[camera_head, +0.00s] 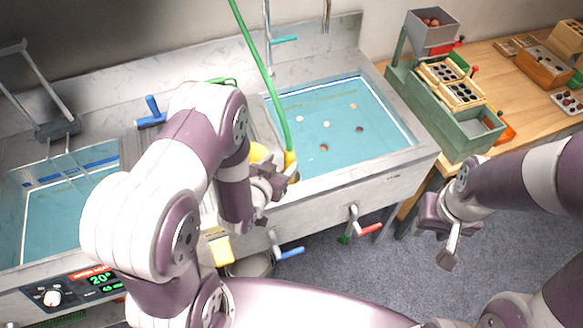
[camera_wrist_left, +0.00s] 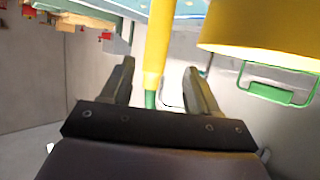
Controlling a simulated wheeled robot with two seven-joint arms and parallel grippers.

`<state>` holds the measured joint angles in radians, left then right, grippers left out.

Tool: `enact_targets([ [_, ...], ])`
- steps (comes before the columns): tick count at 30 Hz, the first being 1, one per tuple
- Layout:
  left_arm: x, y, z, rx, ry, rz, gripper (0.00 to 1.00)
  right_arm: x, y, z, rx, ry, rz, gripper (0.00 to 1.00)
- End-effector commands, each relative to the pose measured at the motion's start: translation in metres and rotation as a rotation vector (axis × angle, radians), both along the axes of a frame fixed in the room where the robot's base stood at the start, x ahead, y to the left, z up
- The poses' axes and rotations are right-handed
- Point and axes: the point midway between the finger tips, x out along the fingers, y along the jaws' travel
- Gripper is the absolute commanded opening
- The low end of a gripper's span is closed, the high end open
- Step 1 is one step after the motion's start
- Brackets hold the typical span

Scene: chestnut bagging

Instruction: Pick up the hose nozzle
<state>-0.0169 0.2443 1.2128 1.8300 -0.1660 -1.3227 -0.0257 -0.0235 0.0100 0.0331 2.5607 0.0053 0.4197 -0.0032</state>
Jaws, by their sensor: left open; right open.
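The hose nozzle (camera_head: 291,161) is yellow, on the end of a green hose (camera_head: 266,75) that hangs down over the sink's front left corner. My left gripper (camera_head: 275,183) is at the nozzle and partly covers it in the head view. In the left wrist view, the yellow nozzle (camera_wrist_left: 158,45) with a green part below it stands between the fingers of my open left gripper (camera_wrist_left: 159,70). A gap shows on each side, wider at the right finger. My right gripper (camera_head: 442,236) is open and empty above the floor, right of the sink.
The water-filled sink (camera_head: 398,160) holds several floating chestnuts. Valve handles (camera_head: 370,229) stick out below the sink front. A wooden table (camera_head: 505,85) with a green machine (camera_head: 425,105) stands right.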

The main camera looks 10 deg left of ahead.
Motion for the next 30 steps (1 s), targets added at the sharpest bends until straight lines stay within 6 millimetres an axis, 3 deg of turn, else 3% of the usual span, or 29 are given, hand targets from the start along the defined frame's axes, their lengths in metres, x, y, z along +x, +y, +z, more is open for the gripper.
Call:
enact_targets([
  [11, 0.048, -0.013, -0.027, 0.001, 0.0, -0.001, 0.6, 0.0, 0.0, 0.014, 0.0, 0.0, 0.0, 0.43],
  [18, 0.052, -0.014, -0.03, 0.0, 0.001, 0.0, 0.6, 0.0, 0.0, 0.013, 0.0, 0.0, 0.0, 0.43],
  [19, 0.052, -0.014, -0.03, 0.0, 0.001, 0.0, 0.57, 0.0, 0.0, 0.013, 0.0, 0.0, 0.0, 0.43],
  [24, 0.052, -0.014, -0.03, 0.0, 0.001, 0.0, 0.02, 0.0, 0.0, 0.013, 0.0, 0.0, 0.0, 0.43],
  [30, 0.052, -0.014, -0.029, 0.0, 0.0, 0.0, 0.0, 0.0, 0.0, 0.013, 0.0, 0.0, 0.0, 0.43],
])
